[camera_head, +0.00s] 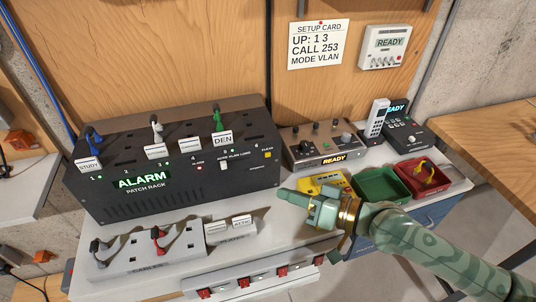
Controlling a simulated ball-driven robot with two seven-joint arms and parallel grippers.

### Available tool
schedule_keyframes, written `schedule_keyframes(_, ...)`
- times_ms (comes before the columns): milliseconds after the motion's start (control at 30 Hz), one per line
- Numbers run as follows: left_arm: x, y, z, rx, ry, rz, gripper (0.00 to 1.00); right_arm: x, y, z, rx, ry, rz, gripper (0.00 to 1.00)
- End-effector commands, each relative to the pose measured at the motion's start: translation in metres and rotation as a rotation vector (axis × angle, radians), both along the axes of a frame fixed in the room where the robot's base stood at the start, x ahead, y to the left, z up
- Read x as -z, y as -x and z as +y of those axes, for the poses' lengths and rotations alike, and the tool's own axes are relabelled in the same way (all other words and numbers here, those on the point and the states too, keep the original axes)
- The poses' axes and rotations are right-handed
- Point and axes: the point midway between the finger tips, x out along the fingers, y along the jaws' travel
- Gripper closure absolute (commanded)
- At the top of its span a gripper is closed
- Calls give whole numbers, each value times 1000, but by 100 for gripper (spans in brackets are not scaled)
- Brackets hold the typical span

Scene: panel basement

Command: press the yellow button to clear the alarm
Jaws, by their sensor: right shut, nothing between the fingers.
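The black patch rack (190,182) stands on the bench at the left, with a lit green ALARM display (141,181). My right gripper (284,193) comes in from the right and is shut and empty. Its tips appear below and slightly right of the yellow button in the picture, apart from it. My left gripper is out of view.
A console (320,161) reading READY stands right of the rack. A grey cable holder (150,263) lies in front of the rack.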

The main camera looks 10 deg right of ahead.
Motion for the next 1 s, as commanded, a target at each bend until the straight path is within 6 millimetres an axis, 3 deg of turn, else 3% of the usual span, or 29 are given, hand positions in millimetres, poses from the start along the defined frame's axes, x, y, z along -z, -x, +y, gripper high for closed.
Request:
schedule_keyframes(600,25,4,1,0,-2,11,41,2,-73,2,0,2,-2,100)
schedule_keyframes(1000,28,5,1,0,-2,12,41,0,-87,3,-1,1,1,100)
